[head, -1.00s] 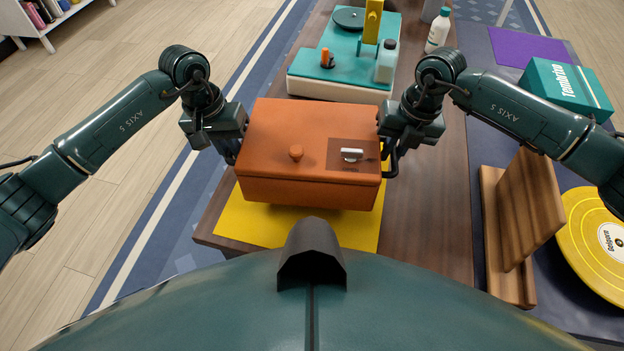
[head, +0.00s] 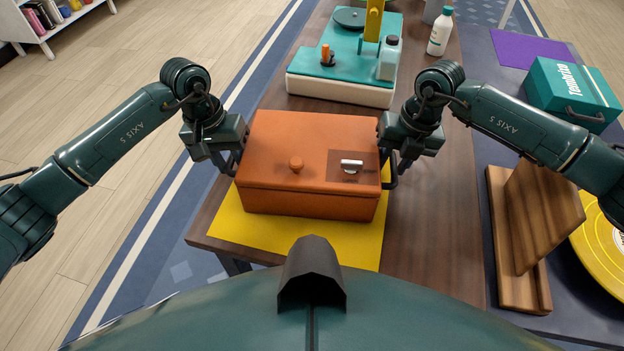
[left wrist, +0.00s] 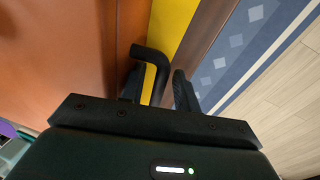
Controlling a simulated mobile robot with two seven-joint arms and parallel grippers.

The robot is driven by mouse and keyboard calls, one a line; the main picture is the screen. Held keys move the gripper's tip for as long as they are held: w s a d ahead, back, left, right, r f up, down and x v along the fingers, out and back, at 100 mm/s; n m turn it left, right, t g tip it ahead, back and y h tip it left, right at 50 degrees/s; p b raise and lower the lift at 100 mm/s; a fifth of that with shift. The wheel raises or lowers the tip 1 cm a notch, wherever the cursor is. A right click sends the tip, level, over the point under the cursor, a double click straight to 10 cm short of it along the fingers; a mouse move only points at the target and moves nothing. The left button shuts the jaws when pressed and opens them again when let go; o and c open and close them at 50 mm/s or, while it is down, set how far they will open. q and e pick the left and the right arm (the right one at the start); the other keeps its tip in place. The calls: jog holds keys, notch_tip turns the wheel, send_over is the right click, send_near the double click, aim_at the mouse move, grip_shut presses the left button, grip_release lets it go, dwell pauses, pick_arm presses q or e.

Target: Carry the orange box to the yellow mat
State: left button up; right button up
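The orange box (head: 270,160), with a round knob and a small white latch on its lid, sits upright over the yellow mat (head: 290,235) and appears to rest on it. Mat shows in front and at both sides. My left gripper (head: 228,163) is at the box's left side. In the left wrist view its fingers (left wrist: 160,90) stand apart around the black side handle (left wrist: 150,55), with gaps beside the bar. My right gripper (head: 394,168) is at the box's right side, by the other handle (head: 390,183); its fingers look spread.
The mat lies on a brown wooden table (head: 440,220). A teal-topped machine (head: 335,75) and a white bottle (head: 440,32) stand behind the box. To the right are a teal case (head: 570,95), a wooden stand (head: 520,240) and a yellow disc (head: 600,245).

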jog(key=shift+a, duration=0.1)
jog(key=shift+r, duration=0.2)
pick_arm(q)
jog(key=r, duration=0.2)
jog(key=a+r, duration=0.1)
jog(key=r, duration=0.4)
jog(key=shift+w+a+r, duration=0.1)
jog(key=shift+a+r, duration=0.1)
jog(key=shift+r, duration=0.2)
pick_arm(e)
jog(key=r, duration=0.3)
jog(key=d+r, duration=0.1)
jog(key=r, duration=0.3)
jog(key=d+r, duration=0.1)
jog(key=r, duration=0.3)
jog(key=shift+s+d+r, duration=0.1)
jog(key=shift+d+r, duration=0.05)
jog(key=shift+r, duration=0.05)
